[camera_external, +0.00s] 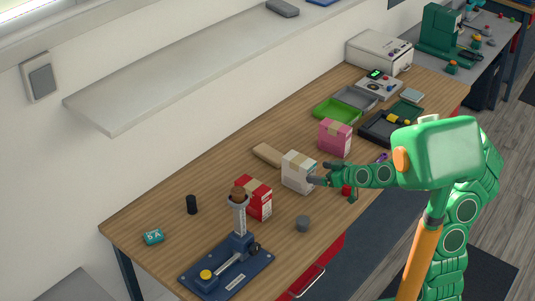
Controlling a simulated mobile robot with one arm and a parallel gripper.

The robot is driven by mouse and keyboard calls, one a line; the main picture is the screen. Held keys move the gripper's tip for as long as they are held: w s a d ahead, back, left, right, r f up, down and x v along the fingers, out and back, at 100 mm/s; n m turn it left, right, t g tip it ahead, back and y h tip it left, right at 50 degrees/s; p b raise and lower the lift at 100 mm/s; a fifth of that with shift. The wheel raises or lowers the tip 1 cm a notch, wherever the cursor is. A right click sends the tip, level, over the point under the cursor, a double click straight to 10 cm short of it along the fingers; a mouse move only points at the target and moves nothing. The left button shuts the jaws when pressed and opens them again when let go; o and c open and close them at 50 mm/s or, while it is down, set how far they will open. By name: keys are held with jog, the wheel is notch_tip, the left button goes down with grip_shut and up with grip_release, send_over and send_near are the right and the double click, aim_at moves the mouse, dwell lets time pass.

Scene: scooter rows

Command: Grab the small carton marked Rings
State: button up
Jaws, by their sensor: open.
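Three small cartons stand on the wooden workbench (185,185): a red and white one (258,200), a white one with a tan top (296,174), and a pink one (334,138). Their lettering is too small to read, so I cannot tell which is marked Rings. My gripper (317,175) is open at the right side of the white carton, with its fingers very close to it. I cannot tell if they touch it. The pink carton is behind my gripper; the red and white one is in front and to the left.
A blue press-like fixture (232,265) stands at the near end. A grey cylinder (303,223), a black cylinder (191,204) and a teal block (154,236) stand nearby. A tan wooden piece (267,154) lies behind the white carton. Green (336,111) and dark trays lie farther back.

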aim_at(304, 169)
jog(key=shift+r+x, duration=0.15)
jog(key=shift+x, duration=1.8)
jog(key=shift+r+x, duration=0.15)
jog(key=shift+x, duration=1.8)
jog(key=shift+a, duration=0.1)
jog(key=c, duration=1.3)
jog(key=shift+r, duration=0.1)
